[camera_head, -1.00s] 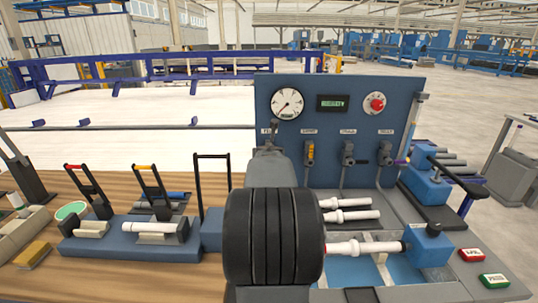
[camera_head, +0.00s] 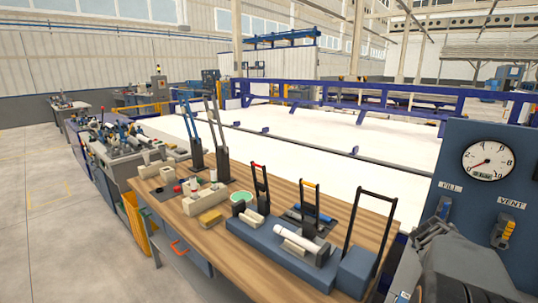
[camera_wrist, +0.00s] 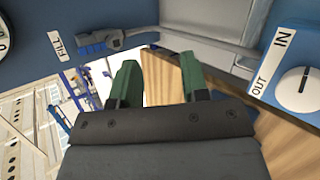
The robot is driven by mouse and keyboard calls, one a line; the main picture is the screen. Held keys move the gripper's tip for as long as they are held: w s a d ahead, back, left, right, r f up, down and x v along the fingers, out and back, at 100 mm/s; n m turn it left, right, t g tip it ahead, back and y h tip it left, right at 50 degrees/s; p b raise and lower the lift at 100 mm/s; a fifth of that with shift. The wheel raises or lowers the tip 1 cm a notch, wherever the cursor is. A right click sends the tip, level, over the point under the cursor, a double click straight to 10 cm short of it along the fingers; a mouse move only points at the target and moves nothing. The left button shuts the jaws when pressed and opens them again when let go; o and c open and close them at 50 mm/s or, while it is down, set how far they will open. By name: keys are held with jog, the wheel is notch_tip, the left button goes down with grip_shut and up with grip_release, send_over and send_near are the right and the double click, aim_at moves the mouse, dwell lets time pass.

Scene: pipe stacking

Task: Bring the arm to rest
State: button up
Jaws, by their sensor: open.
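My gripper (camera_wrist: 160,62) shows in the wrist view with its two green fingers apart. Nothing is between them; a brown wooden surface shows behind. In the head view my dark arm is at the lower right, in front of the blue panel (camera_head: 518,150). I cannot make out the fingers there.
The wooden bench (camera_head: 225,228) holds a blue clamp fixture (camera_head: 270,250) with a white pipe (camera_head: 297,240) in it. Upright levers stand along the bench. A gauge (camera_head: 487,160) is on the panel. A crowded second bench stands at far left; open floor (camera_head: 40,200) lies left.

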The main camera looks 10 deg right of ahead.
jog(key=s+a+f+m+y+p, duration=0.1)
jog(key=a+m+y, duration=0.2)
jog(key=a, duration=1.6)
jog(key=s+a+f+m+y+p, duration=0.1)
jog(key=a+m+y, duration=0.3)
jog(key=a, duration=1.6)
jog(key=y, duration=0.2)
jog(key=shift+s+f+m+t+y, duration=0.15)
jog(key=shift+s+m+t+y, duration=0.15)
jog(key=shift+t+y, duration=0.1)
jog(key=shift+d, duration=0.1)
